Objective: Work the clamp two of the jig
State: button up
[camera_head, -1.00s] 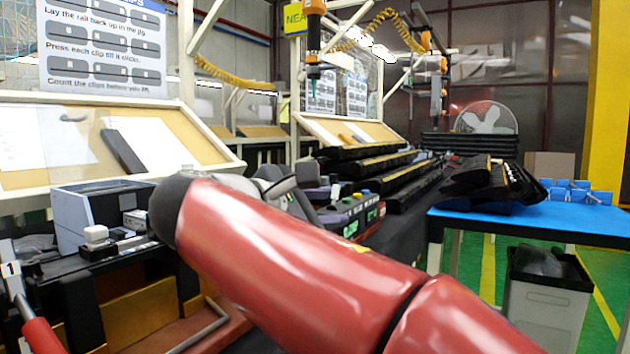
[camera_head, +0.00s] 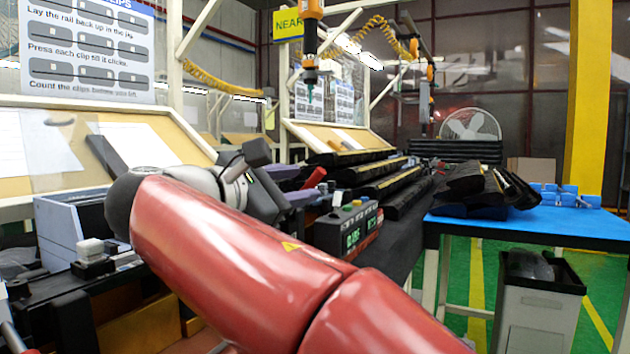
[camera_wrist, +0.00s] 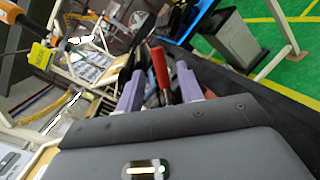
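A red lever handle (camera_wrist: 160,66), apparently a clamp handle of the jig, stands between my gripper's two lavender fingers in the wrist view. My gripper (camera_wrist: 160,78) is open, with a gap visible on both sides of the handle; I cannot tell how deep the handle sits. In the head view the red handle (camera_head: 314,177) shows just beyond my gripper (camera_head: 303,192). My red arm hides most of the jig and the clamp's base. No clamp number is readable now.
A control box with green digits (camera_head: 350,231) stands right of my gripper. Dark trim rails (camera_head: 385,182) lie behind it. A blue-topped table (camera_head: 520,225) with blue clips and a grey bin (camera_head: 538,305) are to the right. A blue-grey box (camera_head: 65,225) is at left.

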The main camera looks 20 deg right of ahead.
aim_at(309, 182)
jog(key=x, duration=0.6)
jog(key=shift+c, duration=0.5)
grip_shut()
